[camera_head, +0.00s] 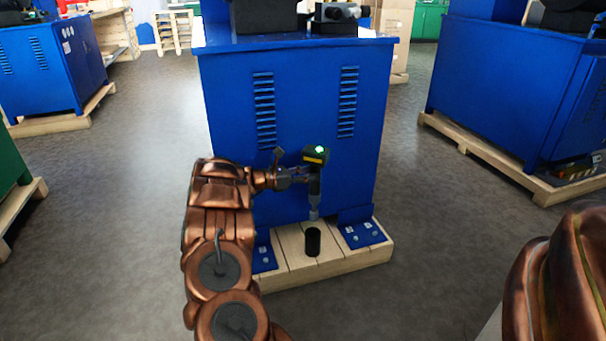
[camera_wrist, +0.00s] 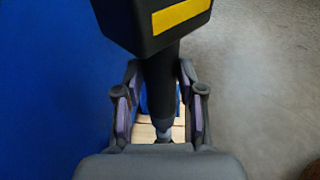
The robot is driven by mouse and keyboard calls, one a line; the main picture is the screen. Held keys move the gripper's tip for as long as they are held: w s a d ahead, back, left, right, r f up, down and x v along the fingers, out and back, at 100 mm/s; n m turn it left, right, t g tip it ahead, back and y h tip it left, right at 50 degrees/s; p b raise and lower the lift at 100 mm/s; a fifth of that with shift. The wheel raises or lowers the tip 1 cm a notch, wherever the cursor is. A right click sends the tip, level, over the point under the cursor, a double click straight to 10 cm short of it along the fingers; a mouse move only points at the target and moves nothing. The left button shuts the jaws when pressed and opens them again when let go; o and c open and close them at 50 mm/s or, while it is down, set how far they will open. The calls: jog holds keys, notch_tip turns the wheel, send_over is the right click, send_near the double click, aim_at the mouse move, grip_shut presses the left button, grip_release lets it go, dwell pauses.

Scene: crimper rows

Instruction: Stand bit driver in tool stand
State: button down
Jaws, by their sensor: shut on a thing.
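The bit driver (camera_head: 315,187) is dark, with a black block-shaped top carrying a yellow stripe and a green light, and a grey tip at its lower end. My gripper (camera_head: 309,177) is shut on its shaft and holds it roughly upright. The driver also shows in the wrist view (camera_wrist: 160,75), between the two fingers of my gripper (camera_wrist: 160,93). The tool stand (camera_head: 313,243) is a short black cylinder upright on the wooden pallet. The driver's tip shows just above the stand, apart from it. The stand cannot be made out in the wrist view.
The wooden pallet (camera_head: 281,242) juts out from a blue machine cabinet (camera_head: 303,110), whose front rises close behind the driver. Blue bracket plates (camera_head: 362,235) flank the stand. Another blue machine (camera_head: 500,95) stands at right. Grey floor is clear on both sides.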

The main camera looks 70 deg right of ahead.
jog(key=shift+w+a+b, duration=0.1)
jog(key=shift+b, duration=0.75)
notch_tip(320, 180, down, 16)
jog(key=b, duration=0.2)
jog(key=shift+b, duration=0.3)
dwell(2.2)
jog(key=shift+f, duration=0.15)
jog(key=c, duration=0.6)
grip_release()
jog(key=shift+f, duration=0.15)
jog(key=v, duration=1.2)
